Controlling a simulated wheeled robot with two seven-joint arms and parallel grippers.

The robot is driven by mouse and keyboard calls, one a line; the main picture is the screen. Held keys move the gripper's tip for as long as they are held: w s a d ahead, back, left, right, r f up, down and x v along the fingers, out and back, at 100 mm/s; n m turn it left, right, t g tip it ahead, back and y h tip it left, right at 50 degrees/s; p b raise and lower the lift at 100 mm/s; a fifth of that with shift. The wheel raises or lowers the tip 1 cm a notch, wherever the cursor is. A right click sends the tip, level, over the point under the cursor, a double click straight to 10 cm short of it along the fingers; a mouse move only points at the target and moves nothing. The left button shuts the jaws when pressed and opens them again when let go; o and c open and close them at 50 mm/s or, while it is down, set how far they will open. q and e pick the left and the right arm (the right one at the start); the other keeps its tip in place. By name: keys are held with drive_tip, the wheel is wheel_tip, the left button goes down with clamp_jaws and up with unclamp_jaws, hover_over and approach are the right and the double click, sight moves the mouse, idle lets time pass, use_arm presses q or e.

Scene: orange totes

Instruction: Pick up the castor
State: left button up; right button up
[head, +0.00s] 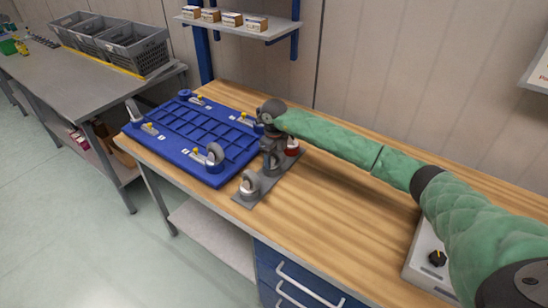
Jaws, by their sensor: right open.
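A castor (250,185) with a grey wheel stands on the front end of a grey strip (246,201) on the wooden bench. A second grey wheel (273,163) shows further back on the strip, just below my right gripper (270,150). A dark red part (293,147) is partly hidden behind the gripper. My right gripper points down over the strip, open; whether it touches the second castor cannot be told. A blue dolly (195,131) lies to the left with castors at its corners. My left gripper is out of view.
A white box with a black knob (437,259) sits on the right of the bench, beside my arm. A shelf (243,25) with small cartons hangs behind. Grey crates (140,52) stand on the far left table. The bench middle is clear.

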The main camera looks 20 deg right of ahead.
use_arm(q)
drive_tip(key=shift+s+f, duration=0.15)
use_arm(e)
drive_tip(key=shift+f, duration=0.2)
drive_tip(key=c, duration=1.3)
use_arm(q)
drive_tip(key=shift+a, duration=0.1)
use_arm(e)
clamp_jaws()
drive_tip(key=shift+r, duration=0.1)
drive_tip(key=shift+r, duration=0.2)
wheel_tip(320, 180, up, 3)
drive_tip(key=b, duration=0.3)
drive_tip(key=shift+r, duration=0.2)
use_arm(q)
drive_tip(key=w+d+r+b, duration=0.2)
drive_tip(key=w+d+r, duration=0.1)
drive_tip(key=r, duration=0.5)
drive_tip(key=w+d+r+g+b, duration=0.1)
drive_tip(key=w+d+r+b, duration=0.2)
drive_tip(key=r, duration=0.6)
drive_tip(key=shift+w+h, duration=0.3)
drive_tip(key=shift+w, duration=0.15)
use_arm(e)
drive_tip(key=s+d+r, duration=0.7)
drive_tip(key=s, duration=0.1)
drive_tip(key=shift+s+d, duration=0.35)
